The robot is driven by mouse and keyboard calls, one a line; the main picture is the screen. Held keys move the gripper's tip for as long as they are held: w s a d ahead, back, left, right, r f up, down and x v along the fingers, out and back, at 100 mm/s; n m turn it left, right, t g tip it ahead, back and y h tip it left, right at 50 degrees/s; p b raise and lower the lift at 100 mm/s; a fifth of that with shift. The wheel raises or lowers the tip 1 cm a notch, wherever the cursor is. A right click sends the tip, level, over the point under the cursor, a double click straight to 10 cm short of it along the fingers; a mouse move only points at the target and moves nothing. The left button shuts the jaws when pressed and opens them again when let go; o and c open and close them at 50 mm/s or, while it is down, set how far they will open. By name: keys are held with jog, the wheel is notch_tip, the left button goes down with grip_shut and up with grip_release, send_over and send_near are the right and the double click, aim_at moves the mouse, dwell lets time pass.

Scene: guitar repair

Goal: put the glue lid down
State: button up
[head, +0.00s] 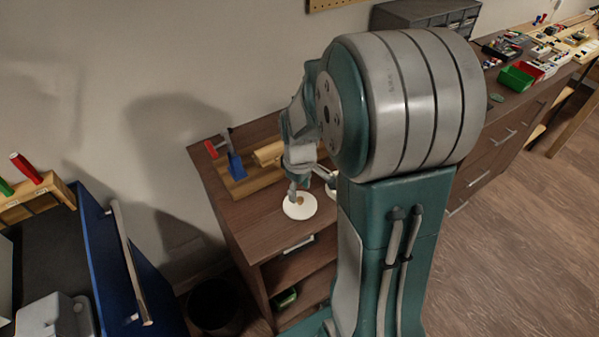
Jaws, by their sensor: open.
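My gripper (297,188) points down over a round white dish (292,212) on the brown wooden bench, and its jaws are open. A small tan-brown piece (300,200) shows on the dish right by the fingertips. It may be the glue lid, but it is too small to tell for sure. I cannot tell whether the fingers still touch it. A second white round thing (331,191) stands to the right, mostly hidden behind my arm.
A clamp with blue and red parts (236,165) and wooden blocks (267,153) stand behind the gripper on the bench (255,230). A blue cabinet (110,260) is at the left. A dark bin (215,307) sits on the floor. The bench front left is clear.

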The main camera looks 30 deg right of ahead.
aim_at(299, 199)
notch_tip(299, 199, up, 8)
jog(key=s+a+r+m+t, duration=0.4)
jog(key=s+a+r+t, duration=0.1)
jog(key=s+a+r, duration=0.5)
jog(key=s, duration=0.2)
jog(key=shift+s+a+m+t, duration=0.3)
jog(key=shift+s+a+m, duration=0.1)
jog(key=shift+d, duration=0.1)
dwell(1.3)
